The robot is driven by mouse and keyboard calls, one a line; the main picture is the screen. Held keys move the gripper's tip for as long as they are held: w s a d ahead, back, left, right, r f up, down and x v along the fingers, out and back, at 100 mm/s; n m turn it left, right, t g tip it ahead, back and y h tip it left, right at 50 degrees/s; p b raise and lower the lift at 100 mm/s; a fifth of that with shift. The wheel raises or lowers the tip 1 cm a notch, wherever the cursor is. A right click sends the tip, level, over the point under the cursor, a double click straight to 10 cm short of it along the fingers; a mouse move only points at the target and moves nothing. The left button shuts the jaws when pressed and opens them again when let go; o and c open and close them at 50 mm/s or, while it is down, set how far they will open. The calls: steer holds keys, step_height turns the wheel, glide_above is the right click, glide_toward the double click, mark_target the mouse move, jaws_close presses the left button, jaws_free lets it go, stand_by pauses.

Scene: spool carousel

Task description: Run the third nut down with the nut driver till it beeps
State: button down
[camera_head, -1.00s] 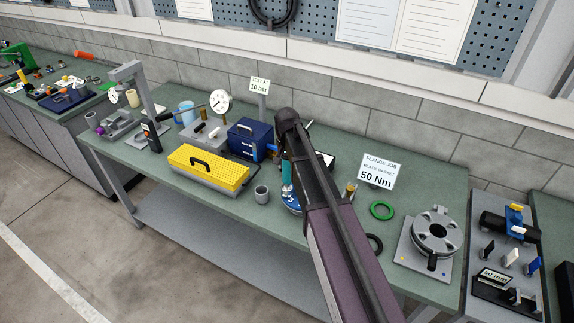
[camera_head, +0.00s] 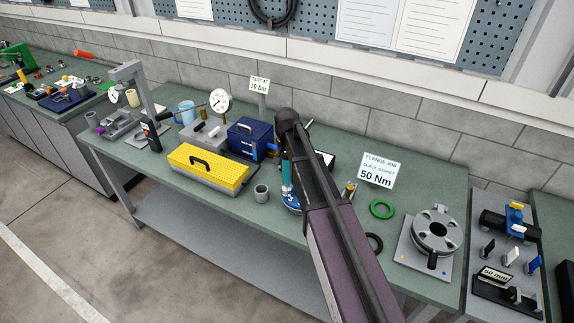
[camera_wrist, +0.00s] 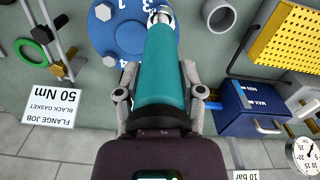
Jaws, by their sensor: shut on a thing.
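My gripper (camera_wrist: 157,92) is shut on the teal nut driver (camera_wrist: 160,60), with one finger on each side of its body. The driver's silver socket end (camera_wrist: 160,15) is at the figure 3 on the blue round flange (camera_wrist: 130,38). The third nut is hidden at the socket, so I cannot tell how far down it sits. Other nuts show on the flange at the figure 1 side (camera_wrist: 103,12) and at the figure 4 (camera_wrist: 137,61). In the head view my arm covers most of the driver (camera_head: 287,173) and part of the flange (camera_head: 290,200).
A grey cup (camera_head: 261,193), a yellow case (camera_head: 208,167) and a blue box (camera_head: 246,138) stand left of the flange. A green ring (camera_head: 382,209), a 50 Nm sign (camera_head: 380,170) and a grey flange fixture (camera_head: 436,232) are to the right.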

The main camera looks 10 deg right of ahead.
stand_by(0.8)
steer(key=shift+w+r+p, duration=0.2)
steer(key=shift+r+p, duration=0.35)
steer(key=shift+p, duration=0.2)
steer(key=shift+s+r+p, duration=0.1)
steer(key=shift+r+p, duration=2.75)
steer(key=shift+d, duration=0.1)
